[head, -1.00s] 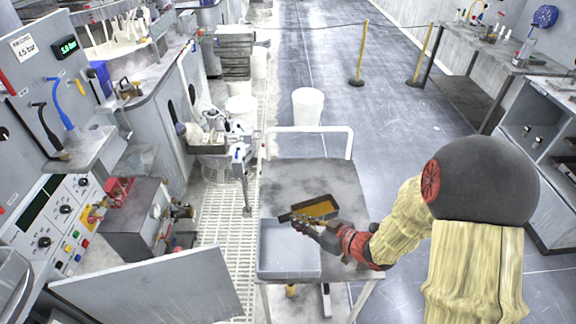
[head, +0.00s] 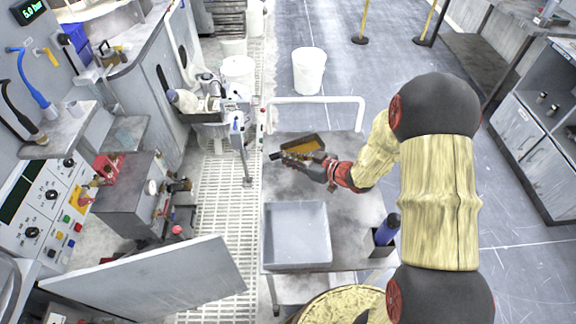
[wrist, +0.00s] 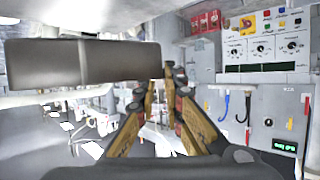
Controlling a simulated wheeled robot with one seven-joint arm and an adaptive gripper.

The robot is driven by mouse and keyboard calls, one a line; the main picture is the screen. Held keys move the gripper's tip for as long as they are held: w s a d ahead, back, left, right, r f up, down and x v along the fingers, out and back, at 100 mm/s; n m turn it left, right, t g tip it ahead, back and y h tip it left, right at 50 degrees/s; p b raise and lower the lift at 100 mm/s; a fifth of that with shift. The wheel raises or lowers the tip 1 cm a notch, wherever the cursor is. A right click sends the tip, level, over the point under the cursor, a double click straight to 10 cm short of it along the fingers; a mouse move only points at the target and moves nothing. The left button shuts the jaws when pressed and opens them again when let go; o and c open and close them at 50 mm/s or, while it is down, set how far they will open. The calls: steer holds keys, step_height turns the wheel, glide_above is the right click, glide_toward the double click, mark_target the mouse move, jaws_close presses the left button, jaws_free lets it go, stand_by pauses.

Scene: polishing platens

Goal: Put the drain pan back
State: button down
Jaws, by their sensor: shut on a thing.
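The drain pan (head: 306,143) is a small dark rectangular pan with an amber-brown inside, seen in the head view above the far part of a cart. Whether the amber is liquid cannot be told. My gripper (head: 287,158) is at its near left side, shut on it. In the wrist view the pan is a dark grey block (wrist: 82,62) at upper left, and my yellow-brown fingers (wrist: 167,82) come together at its right end. The exact grip contact is partly hidden. The pan looks roughly level.
The grey cart (head: 345,213) carries a shallow pale tray (head: 297,262) and a blue bottle (head: 387,228). A tilted pale panel (head: 150,280) stands at lower left beside the machine with a control panel (head: 45,205). A white bucket (head: 309,72) stands on the floor beyond the cart.

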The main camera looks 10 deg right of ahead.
mark_target(296, 152)
steer(key=w+f, duration=0.1)
steer(key=f, duration=0.1)
steer(key=w+f+b, duration=0.1)
steer(key=w+f, duration=0.1)
steer(key=shift+w+f, duration=0.15)
steer(key=shift+f, duration=0.1)
steer(key=shift+w+f+b, duration=0.15)
steer(key=shift+f+b, duration=0.25)
steer(key=shift+f, duration=0.5)
steer(key=shift+w+f+b, duration=0.15)
steer(key=shift+f+b, duration=0.2)
steer(key=shift+f, duration=0.55)
steer(key=shift+f, duration=0.15)
steer(key=c, duration=2)
jaws_free()
steer(key=shift+o, duration=0.5)
